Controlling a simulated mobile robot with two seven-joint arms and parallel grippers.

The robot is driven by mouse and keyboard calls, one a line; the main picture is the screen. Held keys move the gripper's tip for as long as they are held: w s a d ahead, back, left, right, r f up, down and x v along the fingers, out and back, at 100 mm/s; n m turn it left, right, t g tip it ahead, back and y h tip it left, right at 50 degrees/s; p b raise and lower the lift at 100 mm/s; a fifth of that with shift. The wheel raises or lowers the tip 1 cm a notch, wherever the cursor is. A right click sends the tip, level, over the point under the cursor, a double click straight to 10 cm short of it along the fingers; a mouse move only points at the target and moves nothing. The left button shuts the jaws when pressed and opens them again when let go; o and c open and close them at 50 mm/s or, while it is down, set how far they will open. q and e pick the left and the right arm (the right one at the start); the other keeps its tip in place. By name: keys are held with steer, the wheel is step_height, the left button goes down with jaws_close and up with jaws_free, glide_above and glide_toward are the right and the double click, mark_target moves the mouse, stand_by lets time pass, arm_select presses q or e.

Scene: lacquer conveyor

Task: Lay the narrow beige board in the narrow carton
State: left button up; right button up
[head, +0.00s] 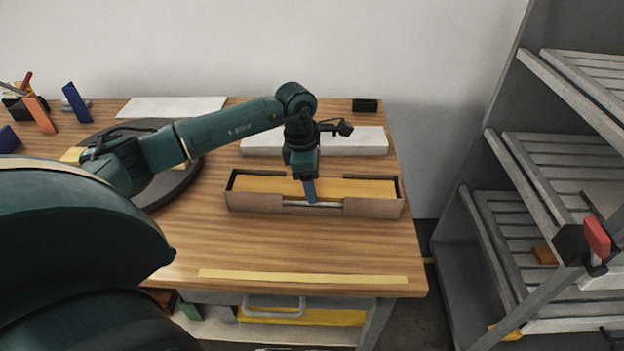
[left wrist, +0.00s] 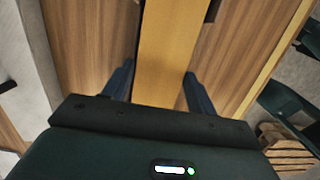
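The narrow carton (head: 260,203) lies on the wooden table, brown with a dark inside and cut-outs midway along its long walls. The narrow beige board (head: 365,188) shows yellowish and lies lengthwise within the carton's walls. Whether it rests on the carton's floor is hidden. My left gripper (head: 310,192) points down at the middle of the carton, at the cut-out. My right gripper is not in view.
A white slab (head: 345,142) lies just behind the carton. A yellow strip (head: 300,277) runs along the table's front edge. A dark round plate (head: 185,180) is left, partly behind my arm. A grey slatted rack (head: 500,200) stands right. Table between carton and strip is clear.

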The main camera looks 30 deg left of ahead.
arm_select(q)
steer(key=o, duration=0.5)
steer(key=shift+c, duration=0.2)
steer(key=shift+r, duration=0.2)
step_height(320, 180, up, 13)
steer(key=s+a, duration=0.1)
steer(key=shift+a+f+b, duration=0.2)
steer(key=shift+a+b, duration=0.15)
steer(key=shift+a, duration=0.05)
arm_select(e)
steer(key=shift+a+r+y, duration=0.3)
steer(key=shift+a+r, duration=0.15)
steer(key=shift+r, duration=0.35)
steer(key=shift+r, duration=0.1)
